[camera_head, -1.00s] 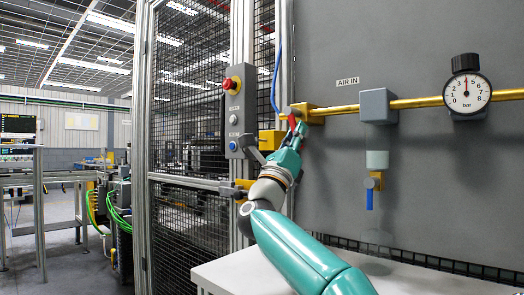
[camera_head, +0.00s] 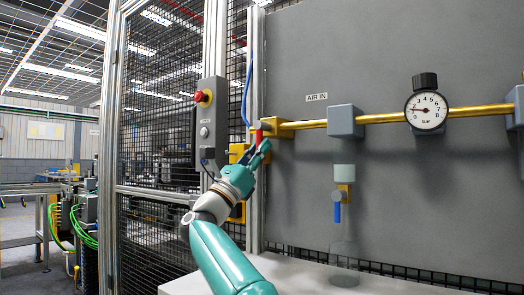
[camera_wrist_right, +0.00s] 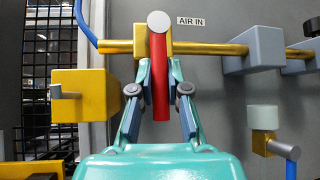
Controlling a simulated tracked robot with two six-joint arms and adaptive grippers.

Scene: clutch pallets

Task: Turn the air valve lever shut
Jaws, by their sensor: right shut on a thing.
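The red valve lever (camera_head: 258,132) is at the left end of the yellow air pipe (camera_head: 385,118), beside the AIR IN label (camera_head: 316,97). In the right wrist view the lever (camera_wrist_right: 160,85) hangs down from a grey round pivot (camera_wrist_right: 159,21) on the yellow valve body (camera_wrist_right: 140,40), crosswise to the pipe. My right gripper (camera_head: 264,147) reaches up from below; its fingers (camera_wrist_right: 160,80) are shut on the lever, one on each side. The dial gauge (camera_head: 426,111) has its red needle pointing left, at the low end. My left gripper is not in view.
A grey button box (camera_head: 207,130) with a red knob is on the post left of the valve. A yellow block (camera_wrist_right: 85,95) with a grey pin is left of my fingers. A blue hose (camera_head: 246,85) runs above the valve. A pale bench (camera_head: 290,275) is below.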

